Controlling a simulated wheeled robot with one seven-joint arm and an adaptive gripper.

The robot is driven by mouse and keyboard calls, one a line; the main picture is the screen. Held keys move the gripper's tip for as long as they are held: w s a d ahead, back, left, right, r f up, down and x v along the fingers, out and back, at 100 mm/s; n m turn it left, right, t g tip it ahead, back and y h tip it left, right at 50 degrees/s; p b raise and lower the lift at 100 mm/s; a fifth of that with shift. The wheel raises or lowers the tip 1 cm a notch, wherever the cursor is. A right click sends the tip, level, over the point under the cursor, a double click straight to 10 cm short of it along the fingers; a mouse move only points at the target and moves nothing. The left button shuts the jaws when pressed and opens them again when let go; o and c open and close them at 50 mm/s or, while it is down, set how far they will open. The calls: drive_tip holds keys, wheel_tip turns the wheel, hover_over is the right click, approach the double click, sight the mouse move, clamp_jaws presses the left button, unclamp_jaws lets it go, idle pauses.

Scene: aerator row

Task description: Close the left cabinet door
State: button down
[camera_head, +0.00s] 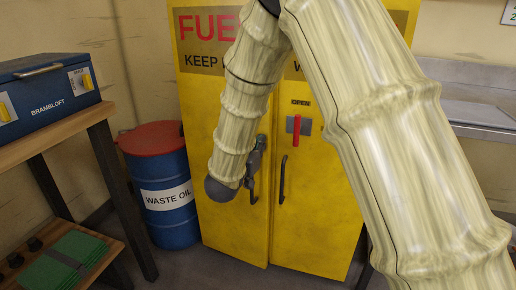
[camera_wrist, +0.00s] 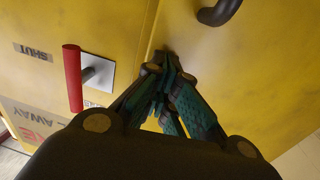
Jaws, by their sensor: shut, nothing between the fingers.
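The left cabinet door (camera_head: 232,225) is yellow and looks almost flush with the right door; I cannot tell whether a small gap remains. Its dark handle (camera_head: 253,190) is partly hidden by my arm; part of that handle also shows at the top of the wrist view (camera_wrist: 219,12). My gripper (camera_head: 262,143) is shut and empty, at the left door near the seam and above the handle. In the wrist view the fingertips (camera_wrist: 164,62) overlap the left door's inner edge; whether they touch it is unclear.
The right door (camera_head: 315,220) carries a dark handle (camera_head: 283,178) and an upright red lever (camera_head: 296,131) below an OPEN label. A blue drum (camera_head: 168,215) with a red lid stands left of the cabinet. A workbench (camera_head: 75,120) with a blue toolbox (camera_head: 45,95) is further left.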

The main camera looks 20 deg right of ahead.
drive_tip(key=p+x, duration=0.3)
drive_tip(key=x, duration=0.1)
drive_tip(key=shift+w+d+r, duration=0.15)
drive_tip(key=shift+d+r, duration=0.05)
drive_tip(key=shift+d, duration=0.05)
drive_tip(key=shift+d, duration=0.1)
idle(0.3)
